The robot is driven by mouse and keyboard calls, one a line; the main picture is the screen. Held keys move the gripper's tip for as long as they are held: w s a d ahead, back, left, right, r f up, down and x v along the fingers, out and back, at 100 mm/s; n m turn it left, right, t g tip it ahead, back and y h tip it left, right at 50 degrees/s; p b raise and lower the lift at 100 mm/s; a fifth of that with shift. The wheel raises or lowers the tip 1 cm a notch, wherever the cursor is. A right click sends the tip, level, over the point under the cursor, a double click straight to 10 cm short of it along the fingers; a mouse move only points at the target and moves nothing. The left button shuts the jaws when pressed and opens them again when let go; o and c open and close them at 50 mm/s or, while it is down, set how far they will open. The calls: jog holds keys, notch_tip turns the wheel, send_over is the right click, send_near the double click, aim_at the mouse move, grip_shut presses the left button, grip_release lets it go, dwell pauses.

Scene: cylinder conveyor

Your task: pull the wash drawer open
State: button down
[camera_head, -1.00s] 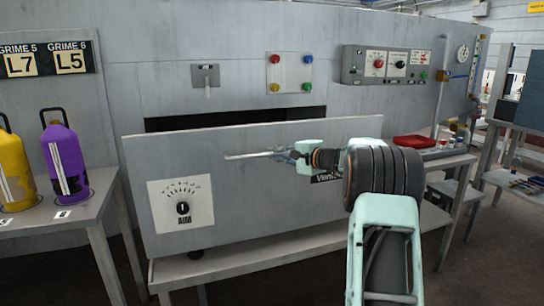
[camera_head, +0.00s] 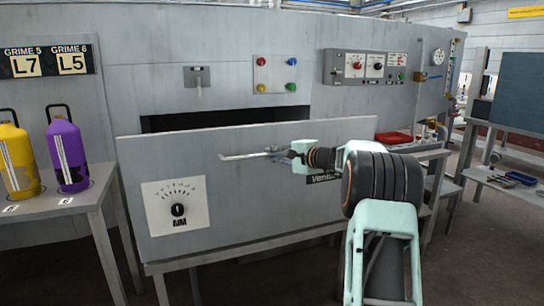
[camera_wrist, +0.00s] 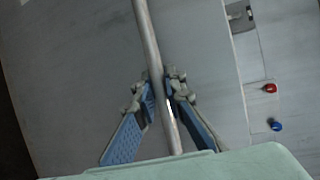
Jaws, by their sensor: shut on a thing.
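The wash drawer (camera_head: 235,195) is the wide grey front panel in the middle of the head view. It stands out from the machine, and a dark gap shows above its top edge. Its handle is a thin metal bar (camera_head: 240,156) across the upper part of the panel. My gripper (camera_head: 278,153) is at the right part of the bar. In the wrist view the bar (camera_wrist: 150,40) runs between the two blue-padded fingers of my gripper (camera_wrist: 160,95), which is shut on it. My arm hides part of the panel's right side.
A dial plate (camera_head: 176,207) is on the drawer's lower left. A purple bottle (camera_head: 69,158) and a yellow bottle (camera_head: 17,165) stand on the left table. A red tray (camera_head: 393,137) lies on the right table. A control box (camera_head: 366,67) is above it.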

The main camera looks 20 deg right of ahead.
jog(key=shift+s, duration=0.1)
dwell(0.3)
jog(key=c, duration=2)
grip_release()
jog(key=shift+o, duration=0.2)
jog(key=shift+d, duration=0.1)
jog(key=v, duration=1.2)
